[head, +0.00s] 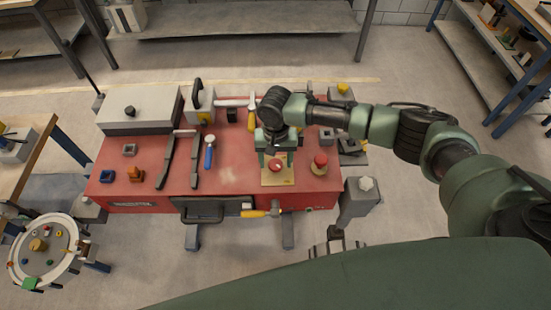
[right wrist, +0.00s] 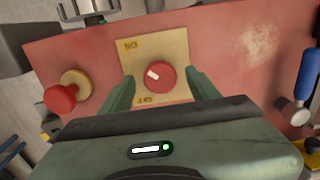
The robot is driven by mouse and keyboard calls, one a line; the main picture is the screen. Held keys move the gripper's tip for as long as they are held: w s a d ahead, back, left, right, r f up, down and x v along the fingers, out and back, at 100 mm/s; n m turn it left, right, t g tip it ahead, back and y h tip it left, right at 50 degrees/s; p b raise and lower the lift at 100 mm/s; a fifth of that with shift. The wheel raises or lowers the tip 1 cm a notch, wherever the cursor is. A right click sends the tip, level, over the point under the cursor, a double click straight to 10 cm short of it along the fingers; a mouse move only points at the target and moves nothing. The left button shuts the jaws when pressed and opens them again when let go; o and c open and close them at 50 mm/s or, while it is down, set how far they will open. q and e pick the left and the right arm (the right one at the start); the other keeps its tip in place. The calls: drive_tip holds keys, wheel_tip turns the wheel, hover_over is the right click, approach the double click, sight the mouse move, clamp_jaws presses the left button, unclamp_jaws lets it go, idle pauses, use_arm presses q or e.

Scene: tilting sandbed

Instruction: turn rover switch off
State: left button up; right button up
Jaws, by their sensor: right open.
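The rover switch is a round red knob (head: 275,165) with a white mark, on a yellow plate (head: 270,180) fixed to the red bench. In the right wrist view the knob (right wrist: 161,77) shows its white mark towards the left, slightly up. My right gripper (head: 277,158) is open above the plate. Its fingers (right wrist: 160,85) stand on either side of the knob, with gaps visible in the wrist view. My left gripper is not in view.
A red mushroom button (head: 320,161) on a yellow base stands right of the plate. A grey box (head: 140,107) stands at back left.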

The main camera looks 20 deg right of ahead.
drive_tip(key=shift+f, duration=0.2)
clamp_jaws()
